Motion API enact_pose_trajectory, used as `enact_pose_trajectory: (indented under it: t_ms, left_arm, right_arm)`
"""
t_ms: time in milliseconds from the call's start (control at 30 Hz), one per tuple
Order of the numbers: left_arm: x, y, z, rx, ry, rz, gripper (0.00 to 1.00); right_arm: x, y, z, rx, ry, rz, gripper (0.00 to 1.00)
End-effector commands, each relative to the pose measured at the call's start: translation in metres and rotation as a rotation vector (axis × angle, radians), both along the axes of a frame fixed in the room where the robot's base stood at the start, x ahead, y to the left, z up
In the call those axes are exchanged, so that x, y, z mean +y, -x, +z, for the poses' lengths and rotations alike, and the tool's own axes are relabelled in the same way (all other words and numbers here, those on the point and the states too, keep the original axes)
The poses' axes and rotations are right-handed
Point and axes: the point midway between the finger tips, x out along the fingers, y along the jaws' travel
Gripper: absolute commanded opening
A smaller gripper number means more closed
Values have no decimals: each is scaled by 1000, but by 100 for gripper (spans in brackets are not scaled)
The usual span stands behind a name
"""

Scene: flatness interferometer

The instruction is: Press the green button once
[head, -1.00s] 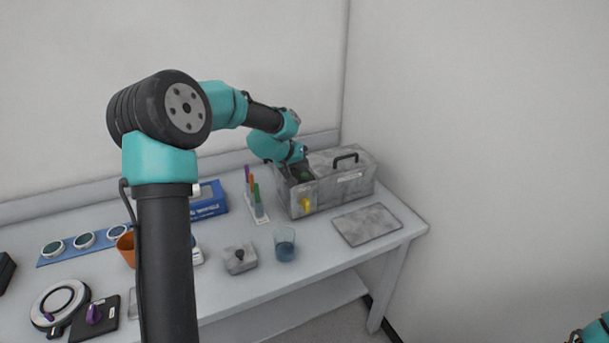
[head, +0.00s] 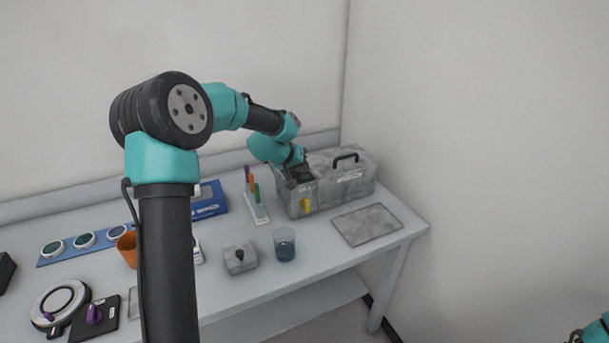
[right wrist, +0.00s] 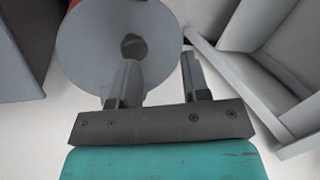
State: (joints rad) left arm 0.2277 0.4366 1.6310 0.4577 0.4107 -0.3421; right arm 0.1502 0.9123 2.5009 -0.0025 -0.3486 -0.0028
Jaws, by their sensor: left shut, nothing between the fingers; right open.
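The grey marbled instrument box (head: 335,194) stands at the back right of the table, with a yellow knob (head: 306,205) on its front and a black handle on top. My left gripper (head: 299,171) is shut and empty, pointing down over the dark recessed top at the box's left end. The green button is not clearly visible now; only a dark greenish patch shows under the gripper, and I cannot tell whether the fingertips touch it. My right gripper (right wrist: 162,78) is open and empty in the right wrist view, away from the table.
In the right wrist view a grey disc (right wrist: 95,45) is behind the fingers.

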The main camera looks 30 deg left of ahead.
Motion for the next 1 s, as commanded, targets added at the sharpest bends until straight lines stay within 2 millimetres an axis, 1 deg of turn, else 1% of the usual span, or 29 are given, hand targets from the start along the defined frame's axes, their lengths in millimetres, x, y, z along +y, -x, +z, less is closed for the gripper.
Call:
enact_pose_trajectory:
  t_ms: [733,867,1000]
  left_arm:
    - [0,0,-5,1,0,-1,0]
    - [0,0,-3,1,0,-1,0]
    - [0,0,3,0,1,-1,0]
  right_arm:
    - [0,0,0,0,0,0,43]
    - [0,0,0,0,0,0,43]
    - [0,0,0,0,0,0,43]
